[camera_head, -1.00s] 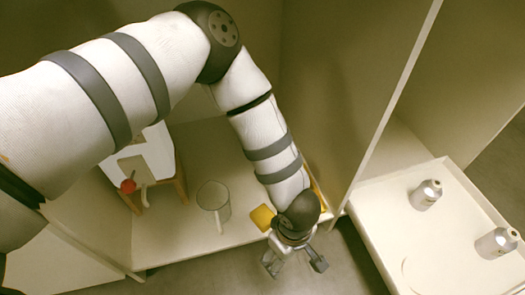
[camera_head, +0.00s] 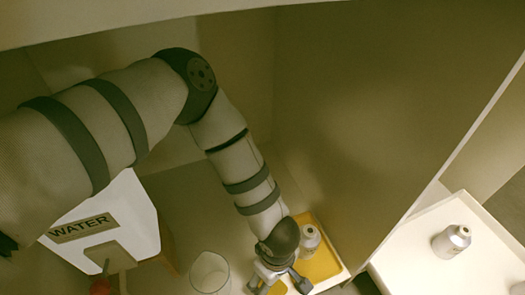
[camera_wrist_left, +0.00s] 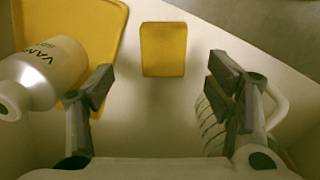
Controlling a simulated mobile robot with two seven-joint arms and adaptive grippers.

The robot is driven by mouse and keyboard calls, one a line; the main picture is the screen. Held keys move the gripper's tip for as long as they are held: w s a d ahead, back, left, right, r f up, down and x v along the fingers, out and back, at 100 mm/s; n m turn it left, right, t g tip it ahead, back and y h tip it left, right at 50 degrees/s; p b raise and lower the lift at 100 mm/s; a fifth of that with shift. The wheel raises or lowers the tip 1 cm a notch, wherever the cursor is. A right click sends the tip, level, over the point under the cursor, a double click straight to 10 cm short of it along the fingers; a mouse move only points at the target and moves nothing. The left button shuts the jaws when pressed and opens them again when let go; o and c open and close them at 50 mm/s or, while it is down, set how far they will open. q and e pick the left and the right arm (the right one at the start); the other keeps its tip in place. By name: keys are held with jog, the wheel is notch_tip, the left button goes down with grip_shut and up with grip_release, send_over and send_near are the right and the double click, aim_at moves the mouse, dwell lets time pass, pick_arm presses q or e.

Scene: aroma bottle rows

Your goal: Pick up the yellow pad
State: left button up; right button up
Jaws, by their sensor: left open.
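The yellow pad (camera_wrist_left: 163,49) is a small rounded block lying flat on the pale shelf in the left wrist view. It lies ahead of my open left gripper (camera_wrist_left: 160,85), roughly centred between the two fingers and apart from both. In the head view my left gripper (camera_head: 279,284) points down near the bottom edge, between a clear vessel and a yellow-lined tray. A bit of yellow shows between its fingers there; the rest of the pad is hidden or cut off. My right gripper is not in view.
A bottle (camera_head: 309,239) stands on the yellow-lined tray (camera_head: 326,266) right of my gripper. The clear vessel (camera_head: 209,274) is close on the left. A WATER dispenser (camera_head: 128,213) stands farther left. A tall panel (camera_head: 375,120) separates the white tray (camera_head: 490,255) with another bottle (camera_head: 452,241).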

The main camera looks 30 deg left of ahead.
pick_arm(q)
jog(key=f+b, duration=0.1)
jog(key=f, duration=0.3)
jog(key=f+b, duration=0.1)
jog(key=f, duration=0.1)
jog(key=shift+s+a+f+b, duration=0.1)
jog(key=shift+s+f+b, duration=0.1)
jog(key=shift+s+b, duration=0.15)
jog(key=shift+f, duration=0.35)
jog(key=shift+w+r, duration=0.1)
jog(key=shift+r, duration=0.05)
jog(key=c, duration=1.3)
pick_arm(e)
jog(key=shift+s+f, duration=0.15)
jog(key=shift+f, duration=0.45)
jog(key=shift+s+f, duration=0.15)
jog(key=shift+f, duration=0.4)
pick_arm(q)
jog(key=shift+r, duration=0.1)
notch_tip(320, 180, up, 9)
jog(key=p, duration=0.4)
jog(key=shift+r, duration=0.1)
jog(key=shift+r+p, duration=0.25)
jog(key=shift+p, duration=0.05)
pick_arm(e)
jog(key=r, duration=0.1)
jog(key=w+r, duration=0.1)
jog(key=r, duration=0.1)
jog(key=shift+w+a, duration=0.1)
